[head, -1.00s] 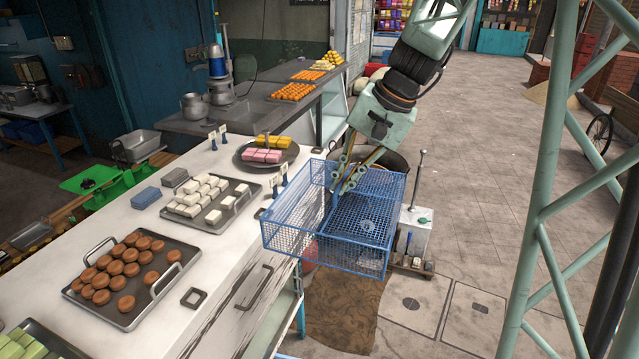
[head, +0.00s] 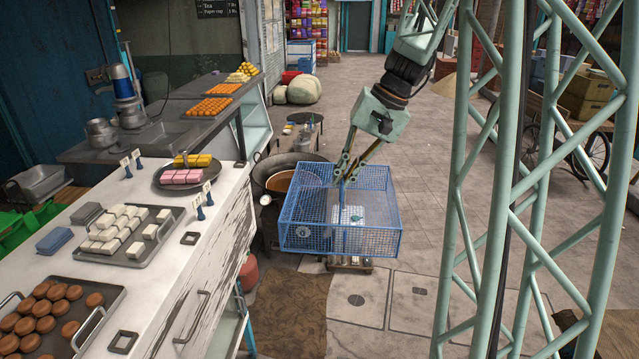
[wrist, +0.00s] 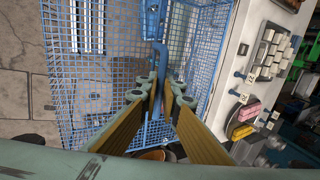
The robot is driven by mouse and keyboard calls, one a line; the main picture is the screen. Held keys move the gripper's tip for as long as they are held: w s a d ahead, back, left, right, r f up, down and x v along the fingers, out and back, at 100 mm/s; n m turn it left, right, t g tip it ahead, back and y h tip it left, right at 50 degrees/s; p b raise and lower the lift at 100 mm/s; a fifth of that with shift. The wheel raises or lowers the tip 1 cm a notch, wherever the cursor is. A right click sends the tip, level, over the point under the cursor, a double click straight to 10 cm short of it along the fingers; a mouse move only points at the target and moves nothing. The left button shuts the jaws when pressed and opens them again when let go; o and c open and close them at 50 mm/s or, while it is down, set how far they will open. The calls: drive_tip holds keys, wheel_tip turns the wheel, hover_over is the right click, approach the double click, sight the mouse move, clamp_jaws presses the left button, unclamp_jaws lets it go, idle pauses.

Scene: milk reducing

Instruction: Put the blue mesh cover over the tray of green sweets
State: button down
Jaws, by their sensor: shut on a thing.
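The blue mesh cover (head: 372,242) is an open-wire box with a central handle. It hangs in the air over the floor, to the right of the counter. My gripper (head: 345,177) is shut on its handle from above. In the wrist view my fingers (wrist: 165,95) close around the blue handle (wrist: 155,62), with the mesh (wrist: 112,82) spread around them. The tray of green sweets is out of view in both present frames.
The white counter (head: 180,270) runs along the left, bearing a tray of brown sweets (head: 118,290), a tray of white sweets (head: 172,212) and a plate of pink and yellow sweets (head: 232,172). A large pan (head: 262,170) stands behind the cover. Open floor lies right.

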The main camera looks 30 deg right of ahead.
sight(390, 178)
drive_tip(key=s+d+f, duration=0.1)
drive_tip(key=d, duration=0.4)
drive_tip(key=s+d+f+b, duration=0.1)
drive_tip(key=d, duration=0.4)
drive_tip(key=s+d+f+b, duration=0.1)
drive_tip(key=d, duration=0.4)
drive_tip(key=shift+s+d, duration=0.2)
drive_tip(key=shift+d, duration=0.05)
wheel_tip(390, 178, down, 11)
drive_tip(key=d+b, duration=0.2)
drive_tip(key=b, duration=0.9)
drive_tip(key=shift+s+d, duration=0.35)
drive_tip(key=shift+d, duration=0.05)
drive_tip(key=shift+f, duration=0.1)
